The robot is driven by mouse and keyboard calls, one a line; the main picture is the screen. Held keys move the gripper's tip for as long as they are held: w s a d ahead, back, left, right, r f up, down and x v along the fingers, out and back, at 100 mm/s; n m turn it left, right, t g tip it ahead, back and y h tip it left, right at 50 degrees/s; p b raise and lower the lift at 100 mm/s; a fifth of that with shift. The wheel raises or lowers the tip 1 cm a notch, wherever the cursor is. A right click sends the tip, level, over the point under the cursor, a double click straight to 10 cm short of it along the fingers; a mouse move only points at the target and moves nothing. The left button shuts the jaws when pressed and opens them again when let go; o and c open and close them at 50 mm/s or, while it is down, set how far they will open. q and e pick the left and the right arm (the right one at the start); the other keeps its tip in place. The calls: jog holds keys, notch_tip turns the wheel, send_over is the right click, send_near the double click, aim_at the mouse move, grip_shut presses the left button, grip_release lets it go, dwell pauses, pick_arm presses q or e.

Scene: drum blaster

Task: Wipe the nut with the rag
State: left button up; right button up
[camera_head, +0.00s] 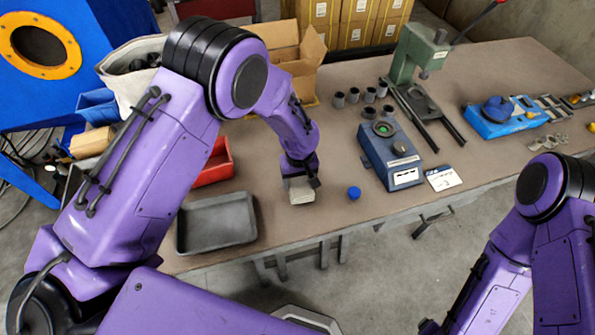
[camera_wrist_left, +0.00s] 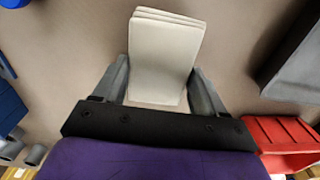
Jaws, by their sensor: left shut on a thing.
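My left gripper (camera_head: 300,178) is shut on a pale folded rag (camera_head: 301,191) over the front middle of the table. In the left wrist view the rag (camera_wrist_left: 165,55) sits between both fingers of the gripper (camera_wrist_left: 163,88), its layers showing at the far edge. I cannot tell whether it touches the tabletop. Several small metal rings (camera_head: 548,141), possibly nuts, lie at the right of the table, away from the rag. They are too small to identify surely. My right forearm shows at the lower right, but its gripper is out of view.
A dark tray (camera_head: 216,222) and red bin (camera_head: 215,163) lie left of the rag. A blue ball (camera_head: 353,193) and blue device (camera_head: 391,152) lie right. Several grey cylinders (camera_head: 368,95) and a green press (camera_head: 418,52) stand behind. The table front (camera_head: 320,218) is partly clear.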

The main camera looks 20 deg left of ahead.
pick_arm(q)
jog(key=shift+w+a+b, duration=0.15)
jog(key=shift+w+a, duration=0.2)
jog(key=shift+w, duration=0.3)
jog(key=shift+w+a+b, duration=0.15)
jog(key=shift+w+a, duration=0.25)
jog(key=shift+w, duration=0.2)
jog(key=shift+w+a+b, duration=0.15)
jog(key=shift+w+a, duration=0.2)
jog(key=shift+w, duration=0.3)
jog(key=shift+s+d+r+p, duration=0.1)
jog(key=shift+s+d+p, duration=0.2)
jog(key=shift+s+p, duration=0.3)
jog(key=shift+s+d+p, duration=0.6)
jog(key=shift+s, duration=0.35)
jog(key=shift+s+d, duration=0.25)
jog(key=shift+s, duration=0.15)
jog(key=shift+w+a, duration=0.1)
